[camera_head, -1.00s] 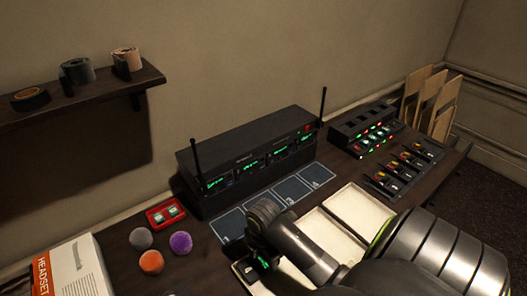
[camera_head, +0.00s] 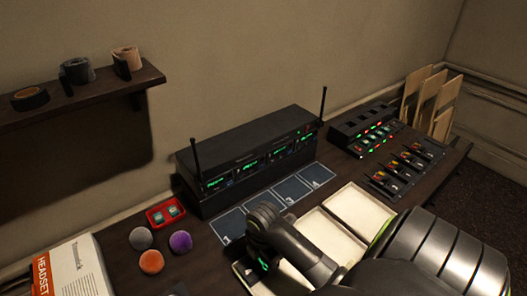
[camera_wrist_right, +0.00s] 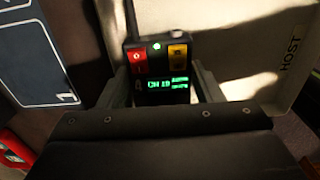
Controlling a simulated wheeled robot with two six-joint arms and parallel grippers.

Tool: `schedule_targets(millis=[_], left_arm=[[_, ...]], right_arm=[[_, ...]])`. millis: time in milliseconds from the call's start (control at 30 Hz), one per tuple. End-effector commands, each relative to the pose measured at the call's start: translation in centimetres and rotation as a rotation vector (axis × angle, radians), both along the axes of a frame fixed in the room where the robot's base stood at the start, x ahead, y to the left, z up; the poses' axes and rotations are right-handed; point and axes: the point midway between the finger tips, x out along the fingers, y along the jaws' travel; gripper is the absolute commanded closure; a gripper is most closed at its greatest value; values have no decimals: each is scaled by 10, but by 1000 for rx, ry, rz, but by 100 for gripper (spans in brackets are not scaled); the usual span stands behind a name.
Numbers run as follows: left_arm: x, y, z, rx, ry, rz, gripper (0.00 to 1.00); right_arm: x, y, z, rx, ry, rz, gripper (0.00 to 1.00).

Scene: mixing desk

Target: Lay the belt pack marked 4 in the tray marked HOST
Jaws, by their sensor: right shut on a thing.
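My right gripper (camera_wrist_right: 168,92) is shut on a dark belt pack (camera_wrist_right: 157,62) with red, green and yellow patches and a lit green display. Its number is too dim to read surely. The pale tray marked HOST (camera_wrist_right: 289,60) lies beneath and to the right of the pack in the wrist view. In the head view my right gripper (camera_head: 261,262) is over the nearest pale tray (camera_head: 241,274), and its arm covers much of it. Only the pack's green glow (camera_head: 264,266) shows there. I cannot tell whether the pack touches the tray. My left gripper is out of view.
Two more pale trays (camera_head: 332,236) (camera_head: 358,209) lie to the right. Behind are dark numbered squares (camera_head: 258,205) and a black rack unit (camera_head: 245,160) with upright antennas. Foam balls (camera_head: 151,261), a red case (camera_head: 165,213) and a headset box (camera_head: 75,268) are at left.

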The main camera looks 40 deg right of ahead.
Motion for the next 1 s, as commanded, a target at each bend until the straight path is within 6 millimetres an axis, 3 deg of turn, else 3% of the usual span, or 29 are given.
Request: schedule_targets(millis=[167, 200, 367, 533, 667, 1000], left_arm=[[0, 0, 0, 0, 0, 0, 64], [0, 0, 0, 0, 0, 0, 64], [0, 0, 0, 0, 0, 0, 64], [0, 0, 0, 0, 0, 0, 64], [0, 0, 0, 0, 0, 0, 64], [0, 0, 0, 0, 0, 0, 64]], right_arm=[[0, 0, 0, 0, -1, 0, 66], [0, 0, 0, 0, -1, 0, 35], [0, 0, 0, 0, -1, 0, 15], [0, 0, 0, 0, 0, 0, 14], [0, 0, 0, 0, 0, 0, 0], [0, 0, 0, 0, 0, 0, 0]])
